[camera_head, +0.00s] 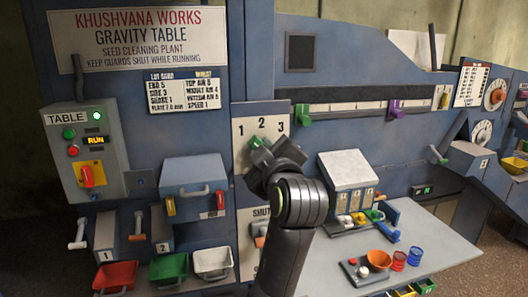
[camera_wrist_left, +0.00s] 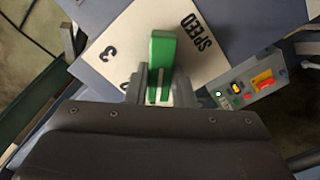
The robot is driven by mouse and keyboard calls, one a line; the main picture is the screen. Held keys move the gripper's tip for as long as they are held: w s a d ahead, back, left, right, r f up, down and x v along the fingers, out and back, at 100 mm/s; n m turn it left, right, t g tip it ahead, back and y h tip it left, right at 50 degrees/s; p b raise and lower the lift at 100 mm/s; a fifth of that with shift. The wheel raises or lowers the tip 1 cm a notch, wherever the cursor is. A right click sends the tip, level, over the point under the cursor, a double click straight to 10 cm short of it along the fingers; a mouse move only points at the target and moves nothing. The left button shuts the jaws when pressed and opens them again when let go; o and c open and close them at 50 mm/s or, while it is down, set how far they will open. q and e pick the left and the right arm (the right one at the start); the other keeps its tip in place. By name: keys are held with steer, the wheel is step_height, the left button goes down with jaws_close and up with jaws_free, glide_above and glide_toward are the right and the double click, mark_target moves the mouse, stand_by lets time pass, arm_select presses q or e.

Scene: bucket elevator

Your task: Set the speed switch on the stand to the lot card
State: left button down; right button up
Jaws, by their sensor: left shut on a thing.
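The speed switch has a white plate (camera_head: 241,130) marked 1, 2 and 3 in the head view. Its green handle (camera_head: 255,143) shows just below the numbers, between 1 and 2. My left gripper (camera_head: 262,152) is shut on the handle and hides part of the plate. In the left wrist view the green handle (camera_wrist_left: 162,60) stands between the jaws, with SPEED and 3 readable on the plate (camera_wrist_left: 205,65). Which number it points to is unclear. The lot card (camera_head: 185,90) hangs above left; its last line seems to read SPEED 1. My right gripper is out of view.
A TABLE control box (camera_head: 85,150) with a lit green lamp and a red-yellow switch is on the left. A SHUT plate (camera_head: 261,212) lies below the speed plate, partly behind my arm. A sample box (camera_head: 348,170) and colored cups stand on the right ledge.

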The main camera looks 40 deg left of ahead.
arm_select(q)
steer(key=c, duration=1.2)
jaws_free()
steer(key=shift+c, duration=0.2)
steer(key=b+v, duration=1.7)
steer(key=b, duration=0.1)
steer(key=shift+s+d+f, duration=0.1)
steer(key=shift+s+d, duration=0.05)
